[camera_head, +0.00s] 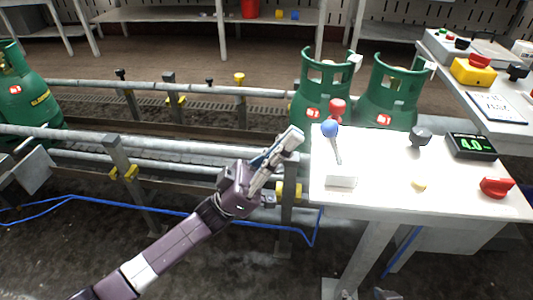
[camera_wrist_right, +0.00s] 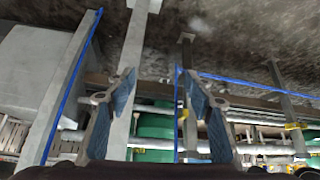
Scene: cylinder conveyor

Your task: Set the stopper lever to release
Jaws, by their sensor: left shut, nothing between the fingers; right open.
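A lever with a blue ball knob (camera_head: 330,129) rises from a white base box (camera_head: 341,176) at the left end of the white control table in the head view. Its shaft leans a little, with the knob at the far end. My left gripper (camera_head: 293,136) is shut and empty, just left of the blue knob, with a visible gap between them in the picture. My right gripper (camera_wrist_right: 160,82) shows only in the right wrist view, open and empty, with its two blue-padded fingers spread wide. No label on the lever can be read.
The control table (camera_head: 380,180) also bears a black knob (camera_head: 420,136), a display reading 4.0 (camera_head: 470,146), a yellow button (camera_head: 419,185) and a red knob (camera_head: 495,187). Green cylinders (camera_head: 388,98) stand behind it; a red knob (camera_head: 337,108) is near the lever. Conveyor rails (camera_head: 190,147) run left.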

